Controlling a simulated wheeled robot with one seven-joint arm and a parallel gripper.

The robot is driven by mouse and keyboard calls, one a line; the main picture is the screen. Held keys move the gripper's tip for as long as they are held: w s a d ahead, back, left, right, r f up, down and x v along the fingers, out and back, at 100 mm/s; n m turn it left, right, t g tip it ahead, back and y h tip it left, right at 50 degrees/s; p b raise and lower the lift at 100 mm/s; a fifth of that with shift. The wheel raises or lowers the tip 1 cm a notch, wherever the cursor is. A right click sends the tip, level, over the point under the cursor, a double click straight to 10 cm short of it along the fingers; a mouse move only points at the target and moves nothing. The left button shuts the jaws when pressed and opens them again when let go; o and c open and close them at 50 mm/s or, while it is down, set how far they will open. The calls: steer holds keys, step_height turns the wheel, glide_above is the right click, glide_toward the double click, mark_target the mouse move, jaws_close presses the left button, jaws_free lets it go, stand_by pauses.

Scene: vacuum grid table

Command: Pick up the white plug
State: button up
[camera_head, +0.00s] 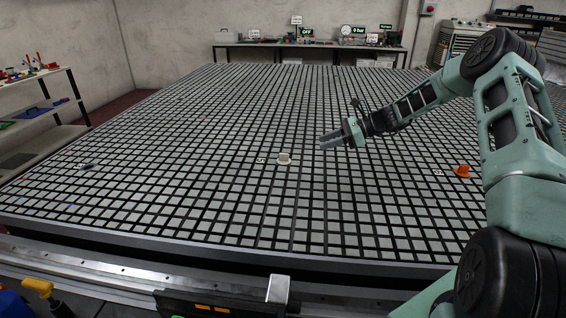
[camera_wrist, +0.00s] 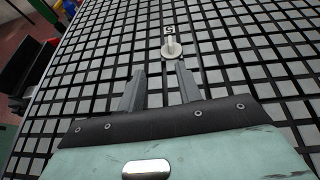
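The white plug (camera_head: 284,157) stands upright on the grid table near its middle in the head view. It is a pale round piece with a wide flange. It also shows in the wrist view (camera_wrist: 173,46), beyond the fingertips and a little above centre. My gripper (camera_head: 330,141) is to the right of the plug in the head view, above the table and apart from it. In the wrist view the two fingers (camera_wrist: 159,75) are spread with a gap between them and nothing in it.
The grid table (camera_head: 300,215) is mostly clear around the plug. A small label (camera_head: 261,160) lies beside the plug. An orange plug (camera_head: 462,171) sits at the right, with another label beside it. A small dark object (camera_head: 87,166) lies at the left. Shelves and benches stand beyond the table.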

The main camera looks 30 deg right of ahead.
steer(key=shift+w+d+f+m, duration=0.15)
steer(key=shift+d+m, duration=0.25)
steer(key=shift+d, duration=0.6)
steer(key=shift+w+f+t, duration=0.1)
steer(key=shift+f+t, duration=0.1)
steer(key=shift+t, duration=0.2)
steer(key=p, duration=0.2)
glide_toward(287, 154)
steer(key=x, duration=0.5)
steer(key=shift+w+f, duration=0.15)
steer(key=shift+w, duration=0.05)
steer(key=p+x, duration=0.1)
steer(key=x, duration=0.3)
steer(key=shift+a+p, duration=0.35)
steer(key=shift+p, duration=0.05)
steer(key=shift+w+a+f, duration=0.2)
steer(key=shift+w+a, duration=0.1)
steer(key=shift+w, duration=0.05)
jaws_close()
